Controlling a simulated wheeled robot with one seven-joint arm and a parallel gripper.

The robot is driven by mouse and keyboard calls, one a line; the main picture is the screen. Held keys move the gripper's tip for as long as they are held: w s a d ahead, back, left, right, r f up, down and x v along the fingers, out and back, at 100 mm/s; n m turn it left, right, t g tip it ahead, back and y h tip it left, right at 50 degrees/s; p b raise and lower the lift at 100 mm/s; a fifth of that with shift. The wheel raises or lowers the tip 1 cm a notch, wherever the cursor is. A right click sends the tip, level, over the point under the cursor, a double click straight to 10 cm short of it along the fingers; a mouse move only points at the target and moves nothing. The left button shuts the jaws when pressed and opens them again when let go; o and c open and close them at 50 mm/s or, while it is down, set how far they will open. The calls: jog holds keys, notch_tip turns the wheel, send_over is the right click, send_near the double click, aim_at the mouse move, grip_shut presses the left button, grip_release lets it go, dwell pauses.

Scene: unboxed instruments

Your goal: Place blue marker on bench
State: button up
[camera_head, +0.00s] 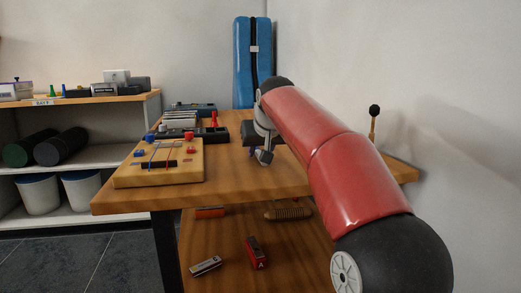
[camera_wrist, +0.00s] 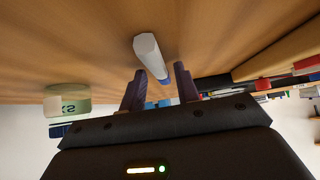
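The blue marker (camera_wrist: 150,55) has a white body with a blue end. In the wrist view it appears against the wooden bench top (camera_wrist: 80,55), its blue end pointing toward the gap between my fingertips. My gripper (camera_wrist: 158,72) is open, with a finger on either side of the blue end and visible space beside it. I cannot tell whether the marker touches the wood. In the head view my gripper (camera_head: 264,158) is low over the bench (camera_head: 240,185), right of the wooden string instrument, and the marker cannot be made out.
A wooden string box (camera_head: 160,175) and dark devices (camera_head: 190,122) stand left of my gripper. A pale green round container (camera_wrist: 68,100) shows in the wrist view. A mallet (camera_head: 373,122) stands at right. A lower shelf holds harmonica-like items (camera_head: 257,252). The bench front is clear.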

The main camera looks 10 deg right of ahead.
jog(key=shift+o, duration=0.3)
jog(key=shift+s+r, duration=0.2)
jog(key=shift+r, duration=0.15)
jog(key=p+v, duration=0.1)
jog(key=v, duration=1)
jog(key=shift+s+p, duration=0.2)
jog(key=shift+p, duration=0.2)
jog(key=shift+r, duration=0.1)
jog(key=shift+g+h, duration=0.3)
jog(key=shift+g, duration=0.3)
jog(key=s+f, duration=0.2)
jog(key=s, duration=0.1)
jog(key=s+a+f, duration=0.1)
jog(key=s+f, duration=0.5)
jog(key=s, duration=0.1)
jog(key=shift+s+a+f, duration=0.15)
jog(key=shift+a+f, duration=0.05)
jog(key=shift+a, duration=0.1)
jog(key=s+d+f+g, duration=0.1)
jog(key=s+f+g, duration=0.1)
jog(key=s+f, duration=1.6)
notch_tip(320, 180, down, 4)
jog(key=shift+s+r, duration=0.1)
jog(key=shift+s, duration=0.2)
jog(key=shift+d+r, duration=0.1)
notch_tip(320, 180, up, 6)
jog(key=p, duration=0.6)
